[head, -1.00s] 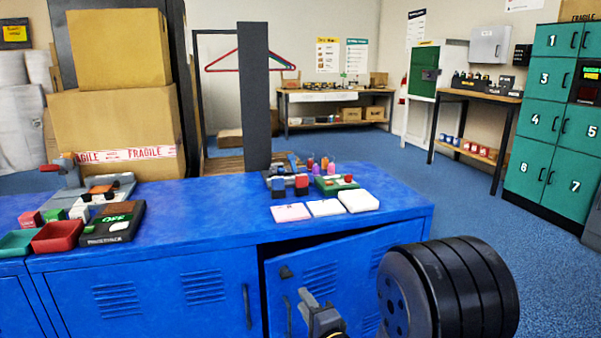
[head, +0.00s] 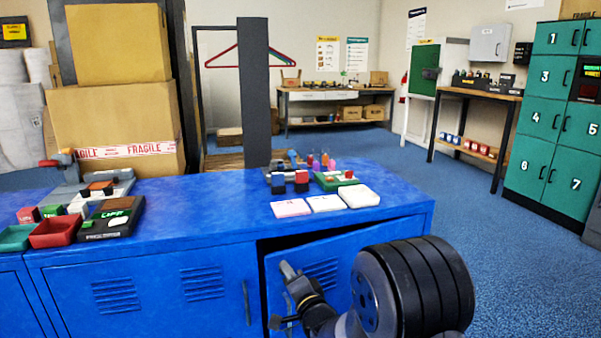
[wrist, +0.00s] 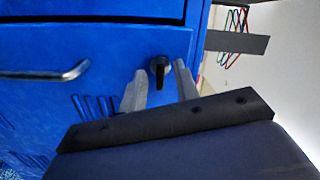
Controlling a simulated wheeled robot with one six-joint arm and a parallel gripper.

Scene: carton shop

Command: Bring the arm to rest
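My gripper (head: 283,297) is in front of the slightly open blue cabinet door (head: 385,240), low in the head view. In the wrist view my gripper (wrist: 159,88) has its two grey fingers spread apart with nothing held between them. A black knob (wrist: 159,66) on the blue front shows just past and between the fingertips. I cannot tell whether the fingers touch it. In the head view my arm hides the knob and much of the door's lower part.
The blue cabinet top (head: 215,225) carries a red tray (head: 56,232), a black device (head: 113,218) and white pads (head: 326,203). A metal bar handle (wrist: 45,73) sticks out in the wrist view. Blue floor (head: 520,270) is free at right.

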